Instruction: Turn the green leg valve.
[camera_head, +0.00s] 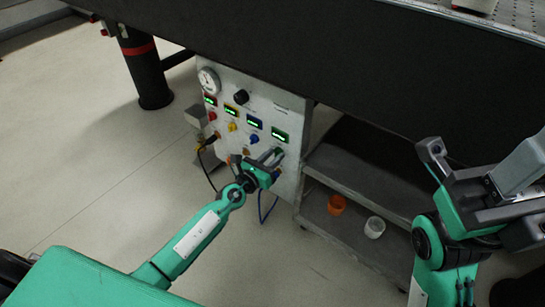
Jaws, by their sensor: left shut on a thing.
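The white valve panel (262,103) stands under the bench, with a row of coloured displays and a knob below each. The green leg valve (279,151) is at the right end of the upper knob row, under the green-framed display (280,135). My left gripper (273,157) reaches up to it from below left and is shut on it. The jaws and my wrist hide part of the valve, so its turned angle cannot be read. My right gripper (436,160) is off to the right, apart from the panel; its jaw opening is unclear.
Red (212,116), yellow (232,127) and blue (254,139) knobs sit left of the valve. A round gauge (208,80) and black knob (241,97) are above.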

